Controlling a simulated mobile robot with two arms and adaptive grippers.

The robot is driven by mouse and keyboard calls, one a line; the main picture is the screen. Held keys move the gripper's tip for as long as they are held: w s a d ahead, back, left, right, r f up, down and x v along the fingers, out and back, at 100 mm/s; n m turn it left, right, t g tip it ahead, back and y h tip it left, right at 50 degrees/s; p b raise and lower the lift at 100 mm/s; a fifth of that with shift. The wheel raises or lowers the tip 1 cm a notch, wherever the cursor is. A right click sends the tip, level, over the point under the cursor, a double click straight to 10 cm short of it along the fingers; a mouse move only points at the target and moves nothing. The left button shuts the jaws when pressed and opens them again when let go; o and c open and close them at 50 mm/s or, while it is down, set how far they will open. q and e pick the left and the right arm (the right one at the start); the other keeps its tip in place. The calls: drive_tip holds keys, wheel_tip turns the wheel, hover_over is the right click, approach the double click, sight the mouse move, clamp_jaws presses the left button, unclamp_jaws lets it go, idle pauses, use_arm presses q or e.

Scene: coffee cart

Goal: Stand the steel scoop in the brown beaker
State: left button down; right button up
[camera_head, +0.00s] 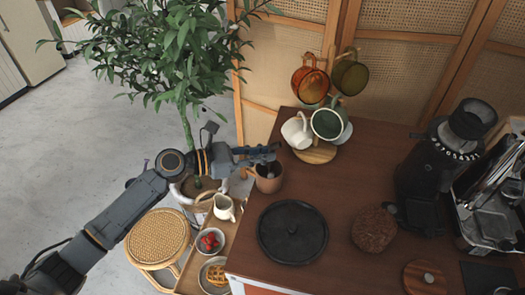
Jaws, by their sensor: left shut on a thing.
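The brown beaker (268,184) stands upright near the left edge of the dark wooden cart top. My left gripper (270,156) is right above the beaker's mouth and is shut on the steel scoop (267,173). Only a small grey part of the scoop shows, below the fingers and at the mouth of the beaker; the gripper hides the rest. I cannot tell whether the scoop touches the beaker's bottom. My right gripper is not in view.
A mug tree with several mugs (328,122) stands behind the beaker. A round black tray (292,232) lies in front of it. A grinder (438,165) and a coffee machine (495,205) stand at the right. A lower shelf holds a white jug (224,208).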

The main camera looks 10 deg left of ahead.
use_arm(q)
drive_tip(key=c, duration=1.3)
unclamp_jaws()
drive_tip(key=shift+o, duration=0.2)
drive_tip(key=o, duration=1)
drive_tip(key=shift+a+f, duration=0.1)
drive_tip(key=shift+a, duration=0.05)
drive_tip(key=shift+f+v, duration=0.2)
drive_tip(key=shift+v, duration=0.85)
drive_tip(key=shift+f+v, duration=0.15)
drive_tip(key=shift+v, duration=0.85)
drive_tip(key=shift+f+v, duration=0.2)
drive_tip(key=shift+v, duration=0.85)
drive_tip(key=shift+s+a, duration=0.2)
